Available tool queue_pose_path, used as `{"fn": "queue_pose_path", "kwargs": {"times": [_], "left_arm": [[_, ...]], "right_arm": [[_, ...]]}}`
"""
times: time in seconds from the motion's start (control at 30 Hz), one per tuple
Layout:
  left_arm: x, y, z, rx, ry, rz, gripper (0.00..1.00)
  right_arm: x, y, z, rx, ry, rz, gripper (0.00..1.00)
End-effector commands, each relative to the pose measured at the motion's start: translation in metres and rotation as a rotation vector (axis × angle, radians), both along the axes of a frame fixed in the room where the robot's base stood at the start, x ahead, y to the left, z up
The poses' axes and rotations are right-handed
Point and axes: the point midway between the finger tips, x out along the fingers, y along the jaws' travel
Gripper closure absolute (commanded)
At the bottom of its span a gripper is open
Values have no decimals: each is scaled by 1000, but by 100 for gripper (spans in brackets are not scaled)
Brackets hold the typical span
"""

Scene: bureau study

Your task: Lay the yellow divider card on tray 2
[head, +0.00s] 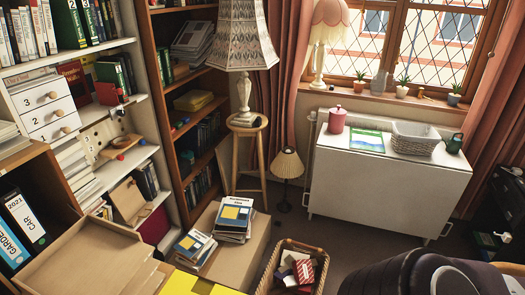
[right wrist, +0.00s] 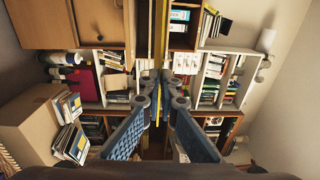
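The yellow divider card (right wrist: 161,35) shows edge-on as a thin upright strip in the right wrist view. My right gripper (right wrist: 166,76) is shut on it, with the fingertips close together on either side of the strip. A flat yellow surface, apparently the same card (head: 200,287), shows at the bottom edge of the head view, mostly cut off. A stack of light wooden trays (head: 82,262) stands at the lower left of the head view; I can read no tray number on it. My left gripper is in neither view.
Binders (head: 24,225) stand in a cubby left of the trays. A cardboard box (head: 238,256) with books on it and a wicker basket (head: 318,262) stand to the right. A dark chair (head: 420,275) is at the lower right. Open floor lies before the white table (head: 385,180).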

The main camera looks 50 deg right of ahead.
Motion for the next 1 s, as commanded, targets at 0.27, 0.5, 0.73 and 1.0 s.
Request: {"fn": "queue_pose_path", "kwargs": {"times": [0.27,0.5,0.73,1.0], "left_arm": [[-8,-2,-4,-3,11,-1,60],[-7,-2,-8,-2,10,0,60],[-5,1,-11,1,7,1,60],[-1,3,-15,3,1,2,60]], "right_arm": [[24,8,1,1,-5,-1,100],[47,17,0,0,-4,-2,100],[69,25,0,1,-5,-1,100],[95,34,0,0,-4,-2,100]]}}
